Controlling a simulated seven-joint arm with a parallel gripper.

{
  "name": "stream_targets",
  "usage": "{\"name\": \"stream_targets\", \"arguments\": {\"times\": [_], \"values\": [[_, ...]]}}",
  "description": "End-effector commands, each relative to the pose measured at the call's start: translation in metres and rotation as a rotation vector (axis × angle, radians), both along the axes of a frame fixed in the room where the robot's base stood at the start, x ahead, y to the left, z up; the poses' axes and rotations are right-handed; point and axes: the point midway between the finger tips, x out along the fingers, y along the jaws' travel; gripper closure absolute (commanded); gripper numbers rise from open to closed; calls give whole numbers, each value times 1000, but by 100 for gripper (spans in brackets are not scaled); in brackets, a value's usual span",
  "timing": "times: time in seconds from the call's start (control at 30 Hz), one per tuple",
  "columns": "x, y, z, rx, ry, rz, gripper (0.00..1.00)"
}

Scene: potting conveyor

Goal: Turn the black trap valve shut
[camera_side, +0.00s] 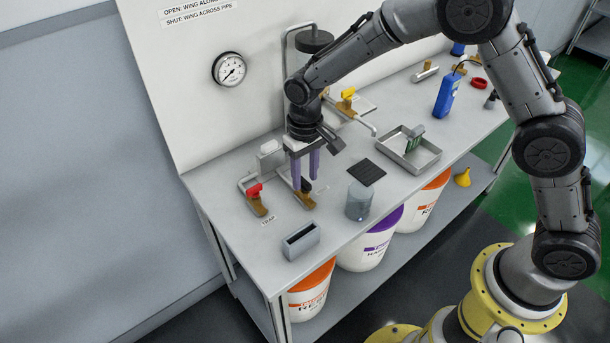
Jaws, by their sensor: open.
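The black trap valve (307,187) is a small dark wing on a brass body at the front left of the bench. Whether the wing lies along or across its pipe is too small and too covered to tell. My gripper (304,179) points down with its two purple fingers spread apart. The fingertips are right at the black wing, seemingly to either side of it; contact cannot be made out.
A red-winged valve (254,191) stands close on the left, and a yellow-winged valve (348,94) farther back. A glass beaker (359,202), a grey open box (300,241), a dark mat (367,172) and a metal tray (431,154) stand nearby. A gauge (229,69) is on the wall panel.

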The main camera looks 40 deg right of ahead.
Motion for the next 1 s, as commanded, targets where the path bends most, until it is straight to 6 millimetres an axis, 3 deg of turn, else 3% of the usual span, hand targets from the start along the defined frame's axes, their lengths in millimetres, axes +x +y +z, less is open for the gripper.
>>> {"name": "stream_targets", "arguments": {"times": [0.37,0.47,0.63,1.0], "values": [[0,0,-7,0,-1,0,56],[0,0,-7,0,-1,0,69],[0,0,-7,0,-1,0,99],[0,0,-6,0,-2,14,100]]}}
